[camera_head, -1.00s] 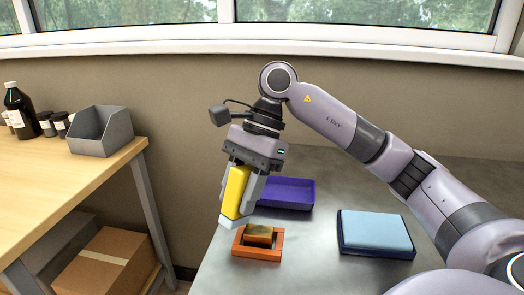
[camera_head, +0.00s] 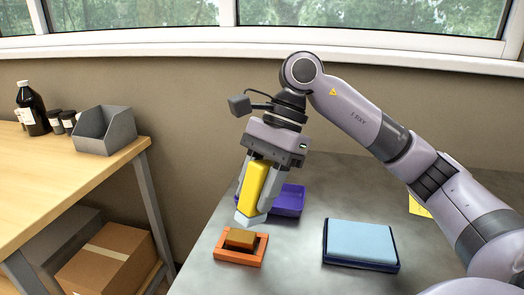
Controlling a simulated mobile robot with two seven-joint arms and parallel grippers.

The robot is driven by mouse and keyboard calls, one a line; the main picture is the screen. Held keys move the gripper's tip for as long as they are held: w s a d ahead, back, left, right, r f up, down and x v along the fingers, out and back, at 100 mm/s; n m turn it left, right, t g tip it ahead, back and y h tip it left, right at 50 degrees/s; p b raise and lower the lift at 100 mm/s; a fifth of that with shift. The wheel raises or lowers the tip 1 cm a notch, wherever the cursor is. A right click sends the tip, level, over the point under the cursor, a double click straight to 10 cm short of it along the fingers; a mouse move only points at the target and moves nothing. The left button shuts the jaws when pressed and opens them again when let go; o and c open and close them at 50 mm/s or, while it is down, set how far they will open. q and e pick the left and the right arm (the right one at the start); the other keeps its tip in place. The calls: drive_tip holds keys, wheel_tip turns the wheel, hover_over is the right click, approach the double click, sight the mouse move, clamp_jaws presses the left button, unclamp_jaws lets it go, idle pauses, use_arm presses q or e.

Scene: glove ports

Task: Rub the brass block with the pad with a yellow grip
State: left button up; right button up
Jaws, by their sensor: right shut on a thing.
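The brass block (camera_head: 240,238) sits inside an orange-brown frame (camera_head: 226,258) near the front of the grey table. My right gripper (camera_head: 257,200) is shut on the pad with a yellow grip (camera_head: 253,188). The pad's pale underside (camera_head: 249,219) points down, tilted, and hangs above and just behind the right part of the block, apparently apart from it. My left gripper is not in view.
A purple tray (camera_head: 290,201) stands behind the held pad, partly hidden by it. A light blue pad in a dark blue tray (camera_head: 360,243) lies to the right. A yellow piece (camera_head: 419,207) shows beside my right arm. A wooden bench (camera_head: 70,175) stands at left.

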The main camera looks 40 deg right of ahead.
sight(257, 163)
wheel_tip(257, 163, up, 2)
drive_tip(key=shift+p, duration=0.5)
wheel_tip(257, 163, up, 3)
drive_tip(key=shift+f+p, duration=0.1)
drive_tip(key=shift+p, duration=0.9)
drive_tip(key=shift+r, duration=0.2)
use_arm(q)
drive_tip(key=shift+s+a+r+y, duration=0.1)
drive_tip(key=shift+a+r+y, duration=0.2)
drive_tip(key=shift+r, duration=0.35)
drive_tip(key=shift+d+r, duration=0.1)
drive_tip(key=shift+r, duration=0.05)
